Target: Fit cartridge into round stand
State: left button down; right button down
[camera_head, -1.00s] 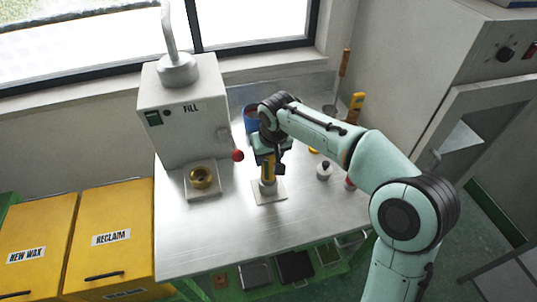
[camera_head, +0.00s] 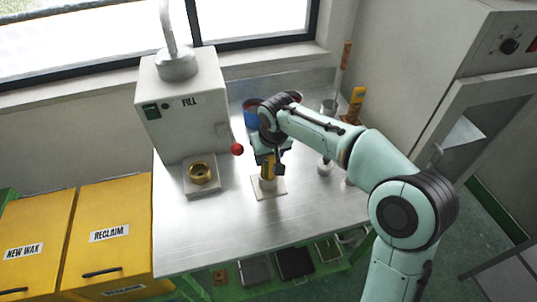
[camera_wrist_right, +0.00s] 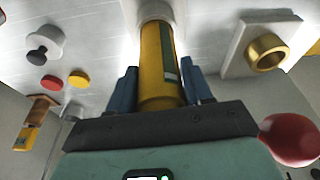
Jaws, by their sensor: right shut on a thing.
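My right gripper (camera_head: 268,163) is shut on a yellow cartridge (camera_head: 267,171) with a dark stripe, held roughly upright. In the wrist view the blue fingers (camera_wrist_right: 160,88) stand on either side of the cartridge (camera_wrist_right: 157,60). The grey round stand (camera_head: 267,184) sits on a pale square plate directly below. In the wrist view the cartridge's far end meets the stand's pale ring (camera_wrist_right: 155,10) and appears to be in its mouth; how deep it sits is hidden. My left gripper is not in view.
The FILL machine (camera_head: 184,110) stands at the left, with a brass ring (camera_head: 201,172) on a plate before it and a red knob (camera_head: 237,149). A blue container (camera_head: 250,110) is behind my arm. Small jars (camera_head: 324,168) stand right. The front of the steel table is clear.

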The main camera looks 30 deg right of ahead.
jog(key=shift+f+b, duration=0.3)
jog(key=shift+f, duration=0.25)
jog(key=shift+c, duration=1.9)
grip_release()
jog(key=p+v, duration=0.1)
jog(key=v, duration=1.2)
jog(key=shift+r+p, duration=0.2)
jog(key=shift+p, duration=0.15)
